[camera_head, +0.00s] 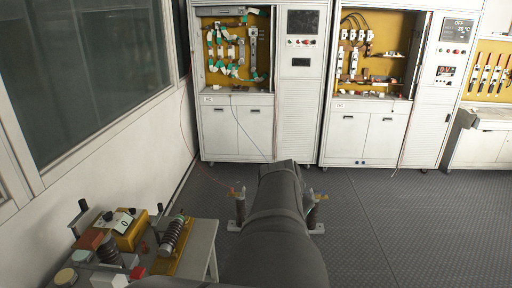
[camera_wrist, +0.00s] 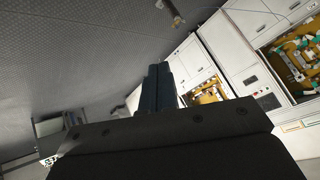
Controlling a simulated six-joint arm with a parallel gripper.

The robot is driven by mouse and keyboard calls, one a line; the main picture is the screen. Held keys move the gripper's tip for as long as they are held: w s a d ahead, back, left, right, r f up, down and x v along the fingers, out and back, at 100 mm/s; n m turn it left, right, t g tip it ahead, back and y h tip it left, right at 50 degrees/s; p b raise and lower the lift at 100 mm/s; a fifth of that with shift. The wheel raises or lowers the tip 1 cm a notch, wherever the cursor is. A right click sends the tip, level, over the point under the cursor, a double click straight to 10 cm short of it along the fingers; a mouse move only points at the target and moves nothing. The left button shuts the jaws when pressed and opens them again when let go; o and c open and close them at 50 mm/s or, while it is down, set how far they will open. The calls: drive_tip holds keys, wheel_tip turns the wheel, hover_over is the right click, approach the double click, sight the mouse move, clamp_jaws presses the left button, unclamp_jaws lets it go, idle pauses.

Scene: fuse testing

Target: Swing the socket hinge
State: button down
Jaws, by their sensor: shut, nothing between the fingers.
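My gripper (camera_wrist: 158,88) shows in the wrist view as two dark fingers held together, with nothing between them. In the head view my dark arm reaches up the middle of the picture and hides the gripper. A brown post (camera_head: 239,208) on a pale foot stands on the floor left of my arm. A similar post (camera_head: 314,212) stands right of it. My arm hides whatever lies between the posts. A post-like piece (camera_wrist: 172,12) shows at the top of the wrist view, apart from the fingers. I cannot make out the socket hinge clearly.
A bench (camera_head: 200,262) with test instruments and a coil stands at lower left. White cabinets with open yellow-backed bays (camera_head: 235,130) line the back wall. Thin wires hang from the left cabinet toward the posts. The grey floor (camera_head: 400,230) at right is clear.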

drive_tip(key=s+a+n+y, duration=0.2)
drive_tip(key=s+a+n, duration=0.15)
drive_tip(key=a, duration=0.75)
drive_tip(key=s+a+n+g+y, duration=0.15)
drive_tip(key=a+n, duration=0.35)
drive_tip(key=a, duration=0.6)
drive_tip(key=s+a+n+t+y, duration=0.1)
drive_tip(key=s+a+n, duration=0.3)
drive_tip(key=a, duration=0.7)
drive_tip(key=s+a+r+n+g+y, duration=0.1)
drive_tip(key=s+a+n, duration=0.45)
drive_tip(key=s, duration=0.45)
drive_tip(key=s+a+n+g+y, duration=0.1)
drive_tip(key=s+a+n, duration=0.4)
drive_tip(key=s, duration=0.6)
drive_tip(key=s+a+r+n+g+y, duration=0.15)
drive_tip(key=s+a+n, duration=0.35)
drive_tip(key=s, duration=0.5)
drive_tip(key=w+a+f, duration=0.6)
drive_tip(key=w+f, duration=0.1)
drive_tip(key=f, duration=0.1)
drive_tip(key=shift+w+a+f+m+t, duration=0.15)
drive_tip(key=shift+a+f+m+t, duration=0.15)
drive_tip(key=shift+t, duration=0.1)
